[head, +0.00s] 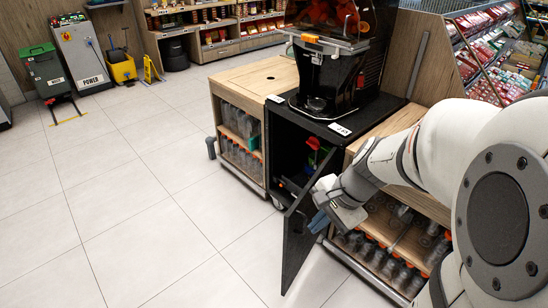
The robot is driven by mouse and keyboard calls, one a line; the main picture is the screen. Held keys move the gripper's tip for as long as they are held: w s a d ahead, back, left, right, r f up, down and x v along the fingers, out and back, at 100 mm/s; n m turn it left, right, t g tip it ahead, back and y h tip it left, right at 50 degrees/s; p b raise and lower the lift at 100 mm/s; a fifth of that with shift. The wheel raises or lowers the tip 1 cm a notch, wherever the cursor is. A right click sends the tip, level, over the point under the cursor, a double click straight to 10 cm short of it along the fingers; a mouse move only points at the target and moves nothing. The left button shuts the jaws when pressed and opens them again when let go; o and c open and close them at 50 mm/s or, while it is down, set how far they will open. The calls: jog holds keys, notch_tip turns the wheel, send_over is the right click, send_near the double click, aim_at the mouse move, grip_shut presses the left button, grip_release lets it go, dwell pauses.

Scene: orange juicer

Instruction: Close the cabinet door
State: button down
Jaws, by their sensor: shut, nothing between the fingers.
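The cabinet door (298,238) is a dark panel under the juicer, swung open toward the front. My white arm reaches in from the right and hides part of the right-hand shelf unit.
The orange juicer (330,60) stands on the cabinet. Wooden shelf units with bottles flank it, on the left (240,125) and right (385,245). The tiled floor (130,200) on the left is clear. A green bin (50,75) and a yellow mop bucket (122,70) stand far back.

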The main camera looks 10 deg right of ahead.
jog(key=w+d+f+m+t+y+b, duration=0.1)
jog(key=w+d+f+m+y+b, duration=0.25)
jog(key=f+m, duration=0.5)
jog(key=m+t+b, duration=0.3)
jog(key=m+b, duration=0.2)
jog(key=b, duration=0.5)
send_near(289, 234)
notch_tip(289, 234, down, 4)
jog(key=w+a, duration=0.1)
jog(key=w+a+h, duration=0.1)
jog(key=a, duration=0.1)
jog(key=shift+w+f+b, duration=0.1)
jog(key=shift+b, duration=0.25)
jog(key=shift+w+a, duration=0.3)
jog(key=shift+a, duration=0.05)
